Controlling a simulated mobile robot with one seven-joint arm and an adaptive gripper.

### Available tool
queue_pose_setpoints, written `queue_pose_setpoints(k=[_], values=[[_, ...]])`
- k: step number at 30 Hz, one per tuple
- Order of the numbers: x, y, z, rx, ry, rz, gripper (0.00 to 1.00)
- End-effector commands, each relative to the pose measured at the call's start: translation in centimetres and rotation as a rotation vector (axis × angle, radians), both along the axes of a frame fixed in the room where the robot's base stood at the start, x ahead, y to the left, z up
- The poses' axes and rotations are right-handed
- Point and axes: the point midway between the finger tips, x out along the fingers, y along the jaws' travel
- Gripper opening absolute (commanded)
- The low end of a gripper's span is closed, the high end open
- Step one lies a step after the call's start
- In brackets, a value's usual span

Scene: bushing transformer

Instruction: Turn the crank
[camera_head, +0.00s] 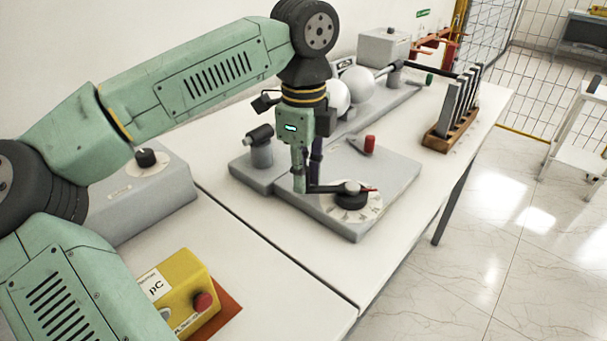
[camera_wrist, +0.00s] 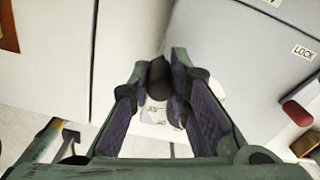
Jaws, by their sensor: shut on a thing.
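The crank (camera_head: 348,198) is a dark round hub with a black arm reaching left, set on a pale dial (camera_head: 372,208) on the grey base plate. A small red pointer shows at the hub's right side. My gripper (camera_head: 307,184) points down at the left end of the crank arm and is shut on the crank's handle. In the wrist view, the dark handle (camera_wrist: 158,78) stands between the fingertips (camera_wrist: 161,92). The fingers hide part of the handle and of the arm.
A red-handled lever (camera_head: 369,145) stands behind the crank; a LOCK label (camera_wrist: 303,52) shows near it in the wrist view. A grey post (camera_head: 261,148) is left of my gripper. A yellow box with a red button (camera_head: 202,303) sits in front. White spheres (camera_head: 357,85) stand behind.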

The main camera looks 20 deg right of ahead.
Motion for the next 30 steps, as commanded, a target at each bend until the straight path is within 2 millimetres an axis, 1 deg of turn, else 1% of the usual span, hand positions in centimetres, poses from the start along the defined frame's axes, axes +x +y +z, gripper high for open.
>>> queue_pose_setpoints(k=[1, 10, 11, 19, 20, 27, 30], values=[[-0.06, 0.05, -0.26, 0.0, -0.004, 0.016, 0.0], [-0.23, 0.01, 0.03, -0.002, -0.001, 0.028, 0.0], [-0.23, 0.01, 0.03, -0.002, -0.001, 0.028, 0.18], [-0.22, 0.03, 0.01, -0.001, 0.0, 0.028, 0.36], [-0.22, 0.03, 0.0, -0.001, 0.0, 0.028, 0.38], [-0.22, 0.04, -0.01, -0.001, 0.0, 0.028, 0.38], [-0.19, 0.04, 0.3, -0.001, -0.002, 0.029, 0.38]])
